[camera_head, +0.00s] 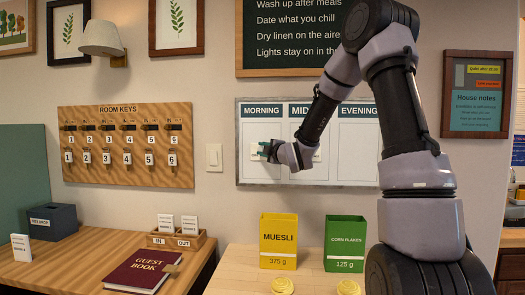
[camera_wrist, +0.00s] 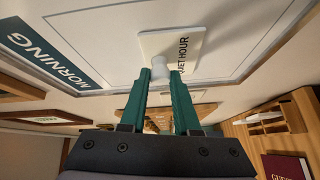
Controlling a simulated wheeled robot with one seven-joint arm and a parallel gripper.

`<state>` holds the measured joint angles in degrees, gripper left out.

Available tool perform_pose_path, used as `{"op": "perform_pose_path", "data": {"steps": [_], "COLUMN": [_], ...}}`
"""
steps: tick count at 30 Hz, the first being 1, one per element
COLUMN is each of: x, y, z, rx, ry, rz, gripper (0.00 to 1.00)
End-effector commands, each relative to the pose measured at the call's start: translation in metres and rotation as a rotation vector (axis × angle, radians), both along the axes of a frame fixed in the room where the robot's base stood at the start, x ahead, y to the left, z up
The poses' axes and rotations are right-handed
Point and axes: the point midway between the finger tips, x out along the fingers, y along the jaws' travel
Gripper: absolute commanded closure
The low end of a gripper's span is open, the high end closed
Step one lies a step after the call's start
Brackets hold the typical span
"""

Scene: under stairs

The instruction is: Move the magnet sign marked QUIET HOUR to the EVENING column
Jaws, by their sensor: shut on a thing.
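The white magnet sign marked QUIET HOUR (camera_wrist: 178,48) is in the MORNING column of the wall board (camera_head: 240,185), at or very close to its face; only "QUIET HOUR" shows partly in the wrist view. My gripper (camera_head: 268,151) is in front of it, with its green fingers (camera_wrist: 160,80) shut on the sign's pale round knob (camera_wrist: 158,65). My gripper hides part of the sign in the head view. The EVENING column (camera_head: 359,150) is at the board's right and its visible part is bare. My arm covers part of the middle column.
A white piece (camera_head: 317,153) shows in the middle column beside my wrist. A light switch (camera_head: 214,157) and key board (camera_head: 122,187) are left of the board. A muesli box (camera_head: 278,242) and corn flakes box (camera_head: 345,244) stand below it.

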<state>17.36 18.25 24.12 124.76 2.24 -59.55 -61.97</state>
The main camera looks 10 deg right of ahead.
Motion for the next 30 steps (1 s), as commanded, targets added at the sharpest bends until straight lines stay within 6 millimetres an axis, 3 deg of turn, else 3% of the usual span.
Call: {"op": "perform_pose_path", "data": {"steps": [30], "x": [-0.038], "y": [0.013], "z": [-0.001], "rx": [0.000], "ry": [0.002], "rz": [0.001], "gripper": [1.00]}}
